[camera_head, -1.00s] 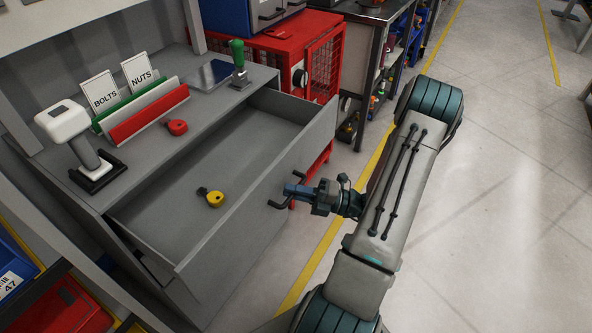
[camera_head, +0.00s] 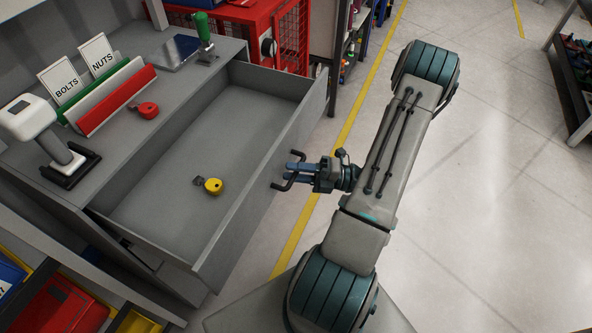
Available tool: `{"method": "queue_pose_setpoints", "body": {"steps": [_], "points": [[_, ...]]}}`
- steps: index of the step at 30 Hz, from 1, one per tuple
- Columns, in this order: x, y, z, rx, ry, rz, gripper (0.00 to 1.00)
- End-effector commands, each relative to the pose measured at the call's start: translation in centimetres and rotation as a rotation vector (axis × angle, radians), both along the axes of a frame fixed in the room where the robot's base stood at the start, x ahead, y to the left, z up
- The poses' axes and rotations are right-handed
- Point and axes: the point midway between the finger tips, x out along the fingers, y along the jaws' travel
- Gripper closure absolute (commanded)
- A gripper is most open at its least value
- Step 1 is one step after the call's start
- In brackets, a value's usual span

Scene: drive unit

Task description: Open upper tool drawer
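The upper tool drawer (camera_head: 140,218) is pulled well out of the grey cabinet, its inside visible from above. Its dark bar handle (camera_head: 276,186) is on the outer side of the drawer front (camera_head: 255,190). My gripper (camera_head: 292,168) is at this handle, with its blue fingers around the bar; it appears shut on it. The fingertips are small and partly hidden by the handle.
A red cabinet (camera_head: 235,22) stands behind. The floor at right (camera_head: 480,200) is clear.

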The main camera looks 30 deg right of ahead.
Motion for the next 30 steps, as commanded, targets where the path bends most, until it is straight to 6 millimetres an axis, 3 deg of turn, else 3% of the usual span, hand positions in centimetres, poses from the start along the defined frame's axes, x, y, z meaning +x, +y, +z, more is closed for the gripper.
{"method": "queue_pose_setpoints", "body": {"steps": [11, 24, 30], "points": [[-0.3, -0.6, -0.1, 0.000, 0.000, -0.003, 0.66], [-5.1, -8.1, -1.9, -0.001, 0.000, -0.002, 0.66], [-6.7, -10.6, -2.4, 0.000, -0.001, -0.001, 0.66]]}}
